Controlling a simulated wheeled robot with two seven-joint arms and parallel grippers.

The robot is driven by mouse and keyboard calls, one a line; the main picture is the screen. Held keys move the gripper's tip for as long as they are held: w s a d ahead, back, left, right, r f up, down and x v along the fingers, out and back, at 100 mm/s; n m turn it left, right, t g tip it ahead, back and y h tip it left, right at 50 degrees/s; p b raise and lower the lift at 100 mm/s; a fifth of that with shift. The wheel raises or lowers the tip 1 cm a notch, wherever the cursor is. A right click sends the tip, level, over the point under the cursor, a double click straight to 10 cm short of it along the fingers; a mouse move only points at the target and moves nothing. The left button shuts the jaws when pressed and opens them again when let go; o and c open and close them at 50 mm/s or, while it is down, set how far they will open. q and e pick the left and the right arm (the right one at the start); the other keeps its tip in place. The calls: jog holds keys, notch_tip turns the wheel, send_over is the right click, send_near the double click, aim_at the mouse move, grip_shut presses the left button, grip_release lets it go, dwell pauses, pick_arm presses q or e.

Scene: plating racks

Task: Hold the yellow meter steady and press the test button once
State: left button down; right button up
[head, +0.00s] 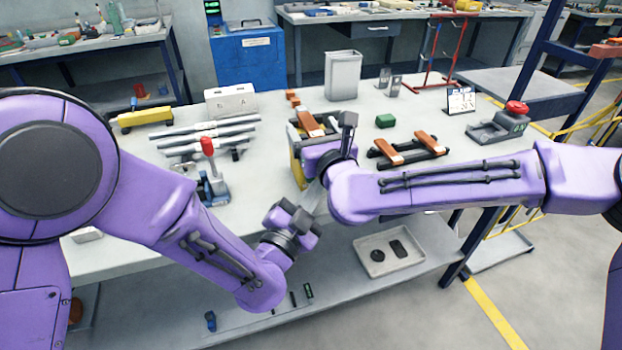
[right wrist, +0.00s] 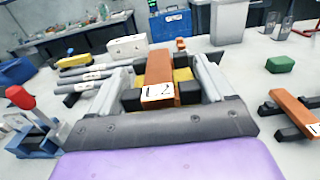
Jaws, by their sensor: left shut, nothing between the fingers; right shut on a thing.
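The yellow meter (head: 297,168) stands near the table's front edge, mostly hidden behind my right gripper in the head view. In the right wrist view, yellow parts of it (right wrist: 182,75) show between the two grey fingers. My right gripper (right wrist: 168,76) is shut on the meter. An orange bar (right wrist: 160,78) with a white label overlaps the yellow in that view. My left gripper (head: 314,194) is shut and empty, just in front of and below the right gripper at the table's front edge. I cannot make out the test button.
A red-handled clamp (head: 212,178) and grey rails (head: 208,135) are to the left. An orange-barred rack (head: 405,151), a green block (head: 385,121) and a red-button box (head: 500,127) are to the right. A white bin (head: 343,76) stands behind.

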pick_arm(q)
jog(key=shift+s+d+f, duration=0.1)
jog(key=shift+s+d, duration=0.15)
jog(key=shift+s, duration=0.55)
jog(key=shift+s+d+r, duration=0.1)
jog(key=shift+s+d, duration=0.15)
jog(key=shift+s, duration=0.5)
jog(key=shift+s+d+f, duration=0.1)
jog(key=shift+s+d, duration=0.15)
jog(key=shift+s, duration=0.55)
pick_arm(e)
jog(key=shift+f, duration=0.35)
jog(key=o, duration=1.3)
jog(key=shift+c, duration=0.2)
pick_arm(q)
jog(key=shift+w, duration=0.1)
pick_arm(e)
jog(key=shift+s+d, duration=0.1)
